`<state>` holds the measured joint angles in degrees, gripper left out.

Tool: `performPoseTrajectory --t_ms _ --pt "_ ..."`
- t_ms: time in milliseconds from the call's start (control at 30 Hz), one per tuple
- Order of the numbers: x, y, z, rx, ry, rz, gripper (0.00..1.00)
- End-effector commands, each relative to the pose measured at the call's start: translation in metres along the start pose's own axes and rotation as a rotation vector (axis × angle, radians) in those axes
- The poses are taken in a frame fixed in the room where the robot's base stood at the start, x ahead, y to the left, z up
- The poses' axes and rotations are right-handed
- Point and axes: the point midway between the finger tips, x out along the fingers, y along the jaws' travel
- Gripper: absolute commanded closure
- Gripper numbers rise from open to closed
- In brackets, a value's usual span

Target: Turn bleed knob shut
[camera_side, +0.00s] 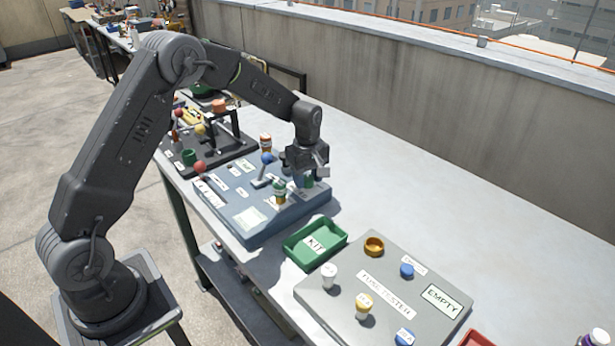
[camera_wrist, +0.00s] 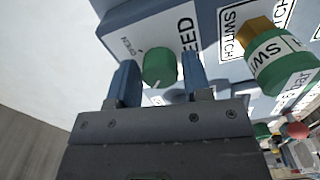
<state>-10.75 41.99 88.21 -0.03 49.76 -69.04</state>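The green bleed knob (camera_wrist: 160,67) sits on the blue-grey panel box beside a white label that reads "EED" in part, with "OPEN" printed near it. A pale pointer mark shows on its lower edge. My gripper (camera_wrist: 160,72) is open, with one finger on each side of the knob. A thin gap shows at the right finger; contact at the left finger is unclear. In the side view my gripper (camera_side: 309,174) is low over the right end of the panel box (camera_side: 250,222), and the knob (camera_side: 308,182) is partly hidden below it.
A green-and-white banded switch part (camera_wrist: 282,62) stands close right of my gripper; it also shows in the side view (camera_side: 280,192). A green kit tray (camera_side: 300,262) and grey tester board (camera_side: 440,328) lie nearer the camera.

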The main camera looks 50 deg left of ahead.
Motion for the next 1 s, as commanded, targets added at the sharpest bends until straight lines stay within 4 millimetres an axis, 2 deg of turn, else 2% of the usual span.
performPoseTrajectory --t_ms 33,167,400,533,667,1000 --pt "0.0 0.0 0.0 0.001 0.0 0.0 0.5" --pt "0.0 0.0 0.0 0.001 0.0 0.0 0.39" --pt "-0.001 0.0 0.0 0.002 0.0 0.0 0.39" --pt "-0.011 0.0 0.0 0.002 0.001 0.001 0.39" --pt "-0.034 0.001 0.0 0.002 0.002 0.004 0.39" --pt "-0.108 0.001 0.0 0.002 0.002 0.004 0.39"
